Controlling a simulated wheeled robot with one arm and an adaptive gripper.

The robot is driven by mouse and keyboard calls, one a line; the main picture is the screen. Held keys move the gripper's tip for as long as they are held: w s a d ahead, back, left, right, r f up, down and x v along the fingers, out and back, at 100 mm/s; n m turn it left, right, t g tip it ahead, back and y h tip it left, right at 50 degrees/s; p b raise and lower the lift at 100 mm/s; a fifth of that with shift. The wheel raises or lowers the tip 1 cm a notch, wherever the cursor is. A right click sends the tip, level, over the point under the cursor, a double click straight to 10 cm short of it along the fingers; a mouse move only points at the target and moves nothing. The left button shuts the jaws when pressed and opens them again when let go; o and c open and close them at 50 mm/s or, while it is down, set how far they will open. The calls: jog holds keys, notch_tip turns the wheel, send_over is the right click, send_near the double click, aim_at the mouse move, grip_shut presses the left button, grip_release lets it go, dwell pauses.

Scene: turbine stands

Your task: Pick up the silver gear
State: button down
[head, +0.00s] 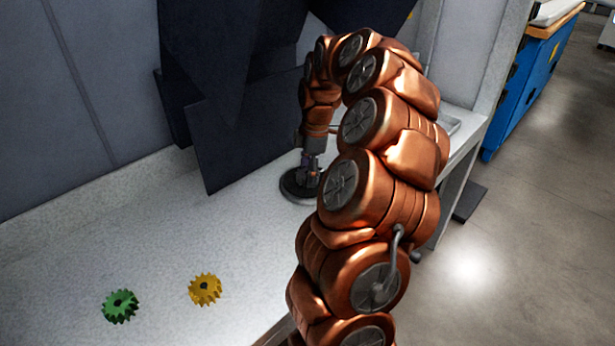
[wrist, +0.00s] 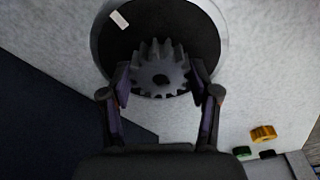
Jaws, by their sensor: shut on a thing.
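The silver gear (wrist: 160,72) sits between the two fingers of my gripper (wrist: 160,78) in the wrist view, with a finger against each side. My gripper is shut on it. Behind the gear is a round dark dish (wrist: 185,25) with a pale rim. In the head view my gripper (head: 311,184) is at the dark round dish (head: 290,190) on the pale bench, and the gear cannot be made out there. Whether the gear touches the dish or is held just above it I cannot tell.
A green gear (head: 120,306) and a yellow gear (head: 205,289) lie on the pale bench (head: 150,235) at the front left. Dark angled panels (head: 250,130) stand close behind the dish. A blue cabinet (head: 530,85) stands across the floor at right.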

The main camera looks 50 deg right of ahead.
jog(key=shift+r, duration=0.1)
jog(key=shift+r+b, duration=0.35)
jog(key=shift+r, duration=1.35)
jog(key=s+a+b, duration=0.1)
jog(key=s+a, duration=0.2)
jog(key=s, duration=0.4)
jog(key=s+a+r+b, duration=0.1)
jog(key=s+a, duration=0.3)
jog(key=s, duration=0.3)
jog(key=shift+a+r+b, duration=0.2)
jog(key=shift+a+b, duration=0.1)
jog(key=shift+b, duration=0.1)
jog(key=c, duration=0.9)
grip_release()
grip_shut()
